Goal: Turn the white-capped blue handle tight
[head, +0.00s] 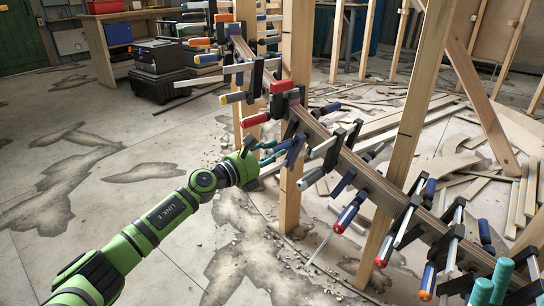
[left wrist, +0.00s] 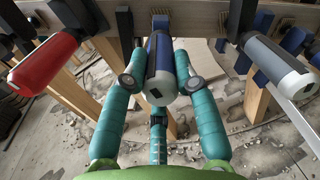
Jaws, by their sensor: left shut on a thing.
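The blue handle with a pale white-grey cap (left wrist: 160,72) sits in the middle of the left wrist view, its capped end towards me. It belongs to a clamp on the long curved wooden stringer (head: 335,150). My left gripper (head: 267,153) reaches it from the left in the head view. In the left wrist view its teal fingers (left wrist: 160,86) are shut on the handle, one on each side, with a third finger below. The fingers partly hide the handle in the head view.
Wooden posts (head: 290,200) hold up the stringer. More clamps line it. Open floor (head: 120,150) lies to the left.

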